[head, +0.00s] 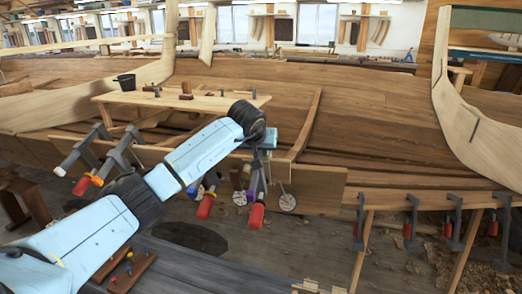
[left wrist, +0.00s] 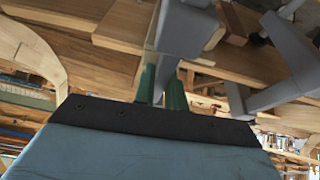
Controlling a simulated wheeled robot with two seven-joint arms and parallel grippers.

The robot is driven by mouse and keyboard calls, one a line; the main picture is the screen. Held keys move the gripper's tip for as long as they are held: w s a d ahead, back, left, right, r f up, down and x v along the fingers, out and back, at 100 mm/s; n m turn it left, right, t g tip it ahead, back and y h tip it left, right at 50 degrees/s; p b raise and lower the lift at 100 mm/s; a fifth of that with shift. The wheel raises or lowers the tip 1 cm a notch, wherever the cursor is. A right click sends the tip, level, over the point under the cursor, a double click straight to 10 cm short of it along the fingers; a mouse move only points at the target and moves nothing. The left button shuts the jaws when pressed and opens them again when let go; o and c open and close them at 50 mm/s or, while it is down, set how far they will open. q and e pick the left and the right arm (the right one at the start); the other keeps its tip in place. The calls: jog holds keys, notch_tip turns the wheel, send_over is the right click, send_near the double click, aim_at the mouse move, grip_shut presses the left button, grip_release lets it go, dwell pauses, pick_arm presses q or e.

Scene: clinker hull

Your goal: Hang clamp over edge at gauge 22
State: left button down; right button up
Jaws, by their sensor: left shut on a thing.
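My left gripper (head: 262,150) is in the middle of the head view, close to the upper plank edge of the hull (head: 318,190). In the left wrist view its green fingers (left wrist: 161,88) are shut on the grey bar of a clamp (left wrist: 182,35). In the head view this clamp (head: 256,185) seems to hang below the gripper with its red handle down, in front of the plank. Whether the clamp touches the edge is hidden. My right gripper is not in view.
Another clamp (head: 206,203) hangs just left of the held one. More clamps hang farther left (head: 118,155) and along the right edge (head: 410,220). A wooden bench (head: 215,101) with small tools stands behind. The edge between the dials and the right clamps looks free.

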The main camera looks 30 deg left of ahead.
pick_arm(q)
jog(key=shift+f, duration=0.25)
jog(key=c, duration=1.4)
grip_release()
jog(key=shift+s+d, duration=0.1)
jog(key=shift+o, duration=0.2)
jog(key=shift+s+f, duration=0.1)
jog(key=shift+f, duration=0.1)
jog(key=v, duration=1.4)
jog(key=shift+w+r+p, duration=0.25)
jog(key=shift+w+p, duration=0.1)
jog(key=shift+p, duration=0.05)
